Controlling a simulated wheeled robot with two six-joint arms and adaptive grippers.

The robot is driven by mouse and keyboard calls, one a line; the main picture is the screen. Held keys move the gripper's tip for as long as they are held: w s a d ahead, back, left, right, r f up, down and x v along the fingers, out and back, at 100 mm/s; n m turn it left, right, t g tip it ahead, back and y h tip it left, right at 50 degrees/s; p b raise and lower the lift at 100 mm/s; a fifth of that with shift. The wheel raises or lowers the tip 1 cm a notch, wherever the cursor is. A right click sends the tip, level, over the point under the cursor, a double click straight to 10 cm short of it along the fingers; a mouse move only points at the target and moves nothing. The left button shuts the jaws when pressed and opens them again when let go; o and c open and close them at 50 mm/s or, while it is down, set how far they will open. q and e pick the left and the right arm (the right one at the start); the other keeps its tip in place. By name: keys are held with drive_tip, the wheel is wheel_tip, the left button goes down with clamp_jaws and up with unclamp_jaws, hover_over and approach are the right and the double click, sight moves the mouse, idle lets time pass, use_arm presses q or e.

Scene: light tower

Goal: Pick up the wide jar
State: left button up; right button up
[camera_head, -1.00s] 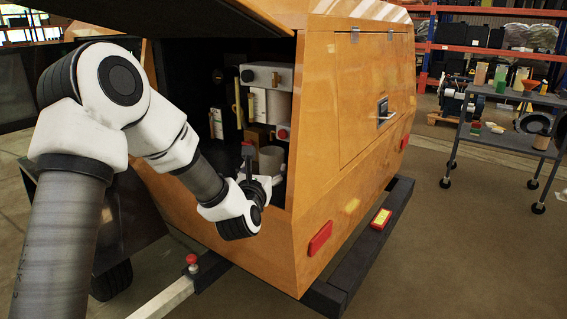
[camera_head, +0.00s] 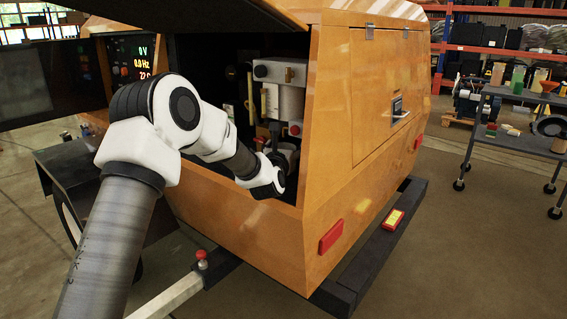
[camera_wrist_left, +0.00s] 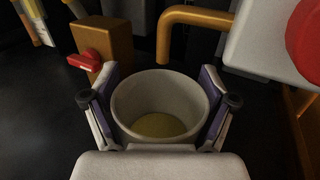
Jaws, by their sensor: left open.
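The wide jar (camera_wrist_left: 160,105) is a pale, round, open-topped vessel with some yellowish content at its bottom, seen from above in the left wrist view. In the head view it shows only partly (camera_head: 289,152), inside the orange housing behind my gripper. My left gripper (camera_wrist_left: 160,100) is open, with one finger on each side of the jar. Small gaps seem to lie between the fingers and the jar wall; contact is hard to tell. In the head view my left gripper (camera_head: 275,145) reaches in through the housing's opening. My right gripper is in neither current view.
The orange housing (camera_head: 360,110) has a raised lid above and a side edge right of my arm. A brass block with a red handle (camera_wrist_left: 90,63), a bent yellow pipe (camera_wrist_left: 190,22) and a red knob (camera_wrist_left: 305,35) surround the jar. A grey cart (camera_head: 500,140) stands at right.

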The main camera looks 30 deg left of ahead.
use_arm(q)
drive_tip(key=c, duration=1)
drive_tip(key=shift+r, duration=0.1)
drive_tip(key=shift+c, duration=0.2)
